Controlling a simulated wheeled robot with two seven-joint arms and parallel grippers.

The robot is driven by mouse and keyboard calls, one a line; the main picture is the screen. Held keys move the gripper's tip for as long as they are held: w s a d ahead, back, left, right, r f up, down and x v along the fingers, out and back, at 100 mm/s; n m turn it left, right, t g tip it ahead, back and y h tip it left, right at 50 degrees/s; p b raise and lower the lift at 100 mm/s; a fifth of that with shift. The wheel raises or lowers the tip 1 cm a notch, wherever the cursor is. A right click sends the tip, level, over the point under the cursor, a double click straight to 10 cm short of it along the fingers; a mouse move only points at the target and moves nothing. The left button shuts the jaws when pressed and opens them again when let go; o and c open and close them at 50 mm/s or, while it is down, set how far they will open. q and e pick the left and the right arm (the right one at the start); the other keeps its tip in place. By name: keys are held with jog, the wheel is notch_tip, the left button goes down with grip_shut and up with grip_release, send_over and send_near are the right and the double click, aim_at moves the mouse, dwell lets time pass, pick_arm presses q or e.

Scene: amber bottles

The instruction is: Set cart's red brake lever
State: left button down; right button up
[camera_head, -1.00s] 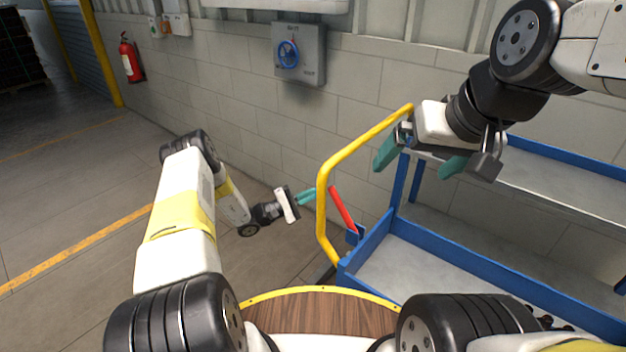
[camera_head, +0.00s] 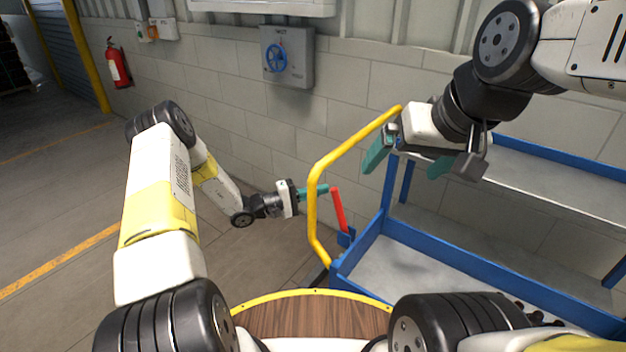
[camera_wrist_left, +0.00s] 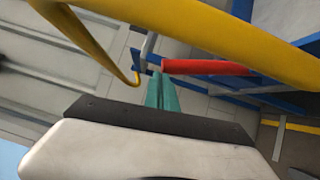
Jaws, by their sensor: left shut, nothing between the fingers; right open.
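The red brake lever (camera_head: 338,208) stands nearly upright from a blue bracket (camera_head: 346,236) at the left end of the blue cart (camera_head: 420,242). My left gripper (camera_head: 318,190) is shut and empty. Its teal fingers reach behind the yellow handle to the lever's upper end; I cannot tell whether they touch it. In the left wrist view the closed fingertips (camera_wrist_left: 162,80) are right by the end of the red lever (camera_wrist_left: 205,67). My right gripper (camera_head: 405,160) is open and empty, above the cart near its handle.
The yellow handle (camera_head: 312,190) curves up in front of my left fingers. A brown wooden round top with a yellow rim (camera_head: 310,312) is at the front. A grey wall box with a blue wheel (camera_head: 287,56) and a fire extinguisher (camera_head: 118,62) are on the block wall.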

pick_arm(q)
jog(key=shift+s+d+r, duration=0.3)
jog(key=shift+s+d, duration=0.1)
jog(key=shift+d, duration=0.15)
jog(key=shift+s+d+r, duration=0.3)
jog(key=shift+s+d, duration=0.1)
jog(key=shift+d, duration=0.15)
send_near(335, 188)
jog(key=a, duration=0.6)
jog(key=shift+w+a+r, duration=0.1)
jog(key=shift+w+r, duration=0.3)
pick_arm(e)
jog(key=shift+w+a, duration=0.2)
jog(key=shift+a, duration=0.05)
